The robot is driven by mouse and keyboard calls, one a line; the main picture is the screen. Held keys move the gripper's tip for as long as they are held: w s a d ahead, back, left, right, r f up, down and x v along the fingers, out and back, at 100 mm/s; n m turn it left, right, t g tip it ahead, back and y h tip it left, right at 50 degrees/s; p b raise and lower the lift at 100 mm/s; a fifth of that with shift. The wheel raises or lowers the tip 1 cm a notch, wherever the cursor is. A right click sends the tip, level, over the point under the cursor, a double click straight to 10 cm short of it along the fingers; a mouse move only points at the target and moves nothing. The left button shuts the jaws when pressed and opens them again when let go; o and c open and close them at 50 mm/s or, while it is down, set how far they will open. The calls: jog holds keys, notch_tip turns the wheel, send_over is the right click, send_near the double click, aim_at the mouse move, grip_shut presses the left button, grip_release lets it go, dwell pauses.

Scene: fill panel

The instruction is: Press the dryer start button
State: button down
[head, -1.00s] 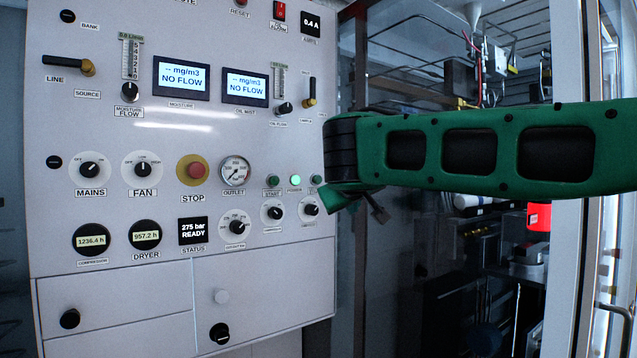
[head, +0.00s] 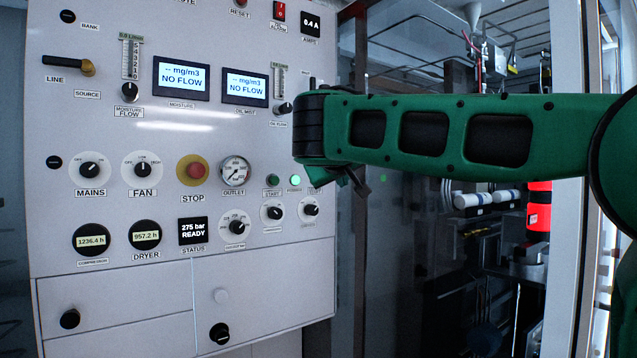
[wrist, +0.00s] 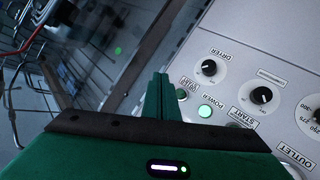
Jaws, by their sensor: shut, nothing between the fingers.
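The row of start controls is on the white panel (head: 140,230). In the head view the left green START button (head: 272,180) and the lit POWER lamp (head: 295,181) show. The right START button is hidden behind my arm's end; its label (head: 315,189) shows just below. In the wrist view that small START label (wrist: 181,94) is just right of my gripper (wrist: 160,77). Its button is not visible there. The fingers are shut and empty, close to the panel's edge; contact cannot be told. The lit POWER lamp (wrist: 205,111) is right of them.
The DRYER knob (wrist: 208,67) and another knob (wrist: 261,95) stick out near the fingers. The red STOP button (head: 194,170) and outlet gauge (head: 235,172) lie further left. Right of the panel is a glazed opening with equipment and a red cylinder (head: 539,206).

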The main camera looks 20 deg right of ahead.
jog(key=w+a, duration=0.2)
jog(key=w, duration=0.4)
jog(key=shift+w, duration=0.25)
jog(key=shift+w+a, duration=0.15)
dwell(1.8)
jog(key=shift+w+a, duration=0.1)
jog(key=shift+w, duration=0.05)
jog(key=shift+w+a, duration=0.15)
jog(key=shift+w, duration=0.35)
dwell(1.0)
jog(key=shift+s, duration=0.1)
jog(key=shift+s+d, duration=0.3)
jog(key=shift+s, duration=0.5)
jog(key=s, duration=0.1)
jog(key=s+d, duration=0.1)
jog(key=s, duration=0.2)
jog(key=shift+s+d, duration=0.25)
jog(key=shift+s, duration=0.1)
